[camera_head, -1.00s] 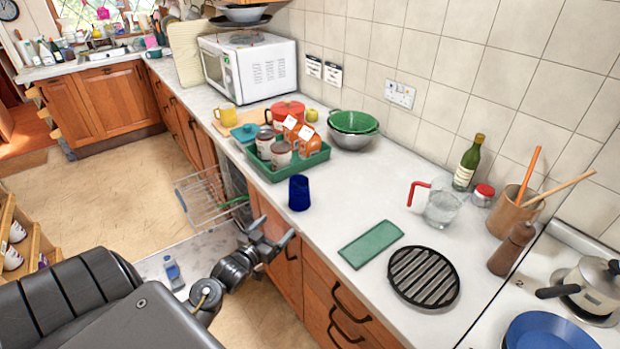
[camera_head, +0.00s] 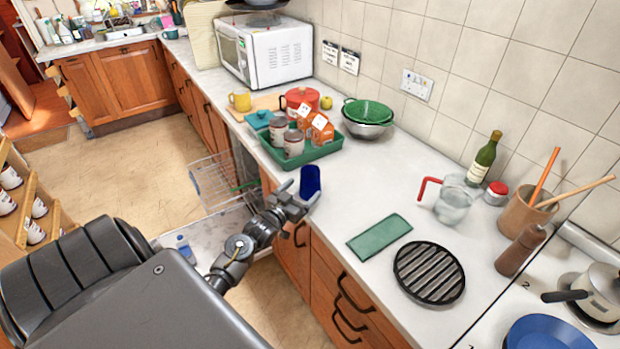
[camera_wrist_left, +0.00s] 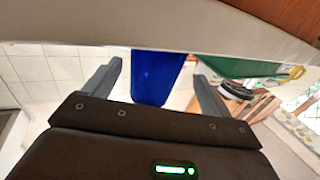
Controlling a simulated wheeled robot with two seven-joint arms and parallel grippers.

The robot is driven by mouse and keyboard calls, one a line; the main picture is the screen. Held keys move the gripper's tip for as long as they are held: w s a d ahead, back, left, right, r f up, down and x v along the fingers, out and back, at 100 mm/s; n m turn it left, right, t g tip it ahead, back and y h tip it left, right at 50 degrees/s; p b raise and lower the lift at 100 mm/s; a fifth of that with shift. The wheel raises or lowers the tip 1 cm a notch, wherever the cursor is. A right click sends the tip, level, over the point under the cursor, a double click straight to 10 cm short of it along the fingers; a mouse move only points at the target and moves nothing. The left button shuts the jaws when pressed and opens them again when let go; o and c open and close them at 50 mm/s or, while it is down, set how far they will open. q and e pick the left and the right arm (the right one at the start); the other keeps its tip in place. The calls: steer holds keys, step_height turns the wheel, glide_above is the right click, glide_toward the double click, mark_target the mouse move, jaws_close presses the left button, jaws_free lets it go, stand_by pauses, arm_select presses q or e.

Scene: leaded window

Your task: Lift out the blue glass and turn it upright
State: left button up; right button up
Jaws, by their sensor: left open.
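The blue glass (camera_head: 310,180) stands on the white worktop (camera_head: 345,190) near its front edge, in front of the green tray. My left gripper (camera_head: 303,191) is at the glass, open, with its fingers low beside it. In the left wrist view, which shows the scene upside down, the glass (camera_wrist_left: 158,78) is between the two spread fingers. There it looks narrower away from the worktop. The head view does not clearly show its rim. Whether a finger touches it, I cannot tell. My right gripper is not in view.
Behind the glass is a green tray (camera_head: 318,152) with cans and cartons. To the right lie a green mat (camera_head: 379,238) and a black ridged trivet (camera_head: 429,272); a red-handled jug (camera_head: 453,204) stands behind. An open wire rack (camera_head: 212,184) juts out at the left.

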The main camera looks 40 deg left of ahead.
mark_target(305, 188)
arm_select(q)
steer(key=w+p, duration=0.1)
steer(key=w, duration=0.3)
steer(key=shift+w+d+r, duration=0.1)
steer(key=shift+w, duration=0.15)
steer(key=shift+s, duration=0.1)
steer(key=shift+r, duration=0.1)
steer(key=c, duration=1.3)
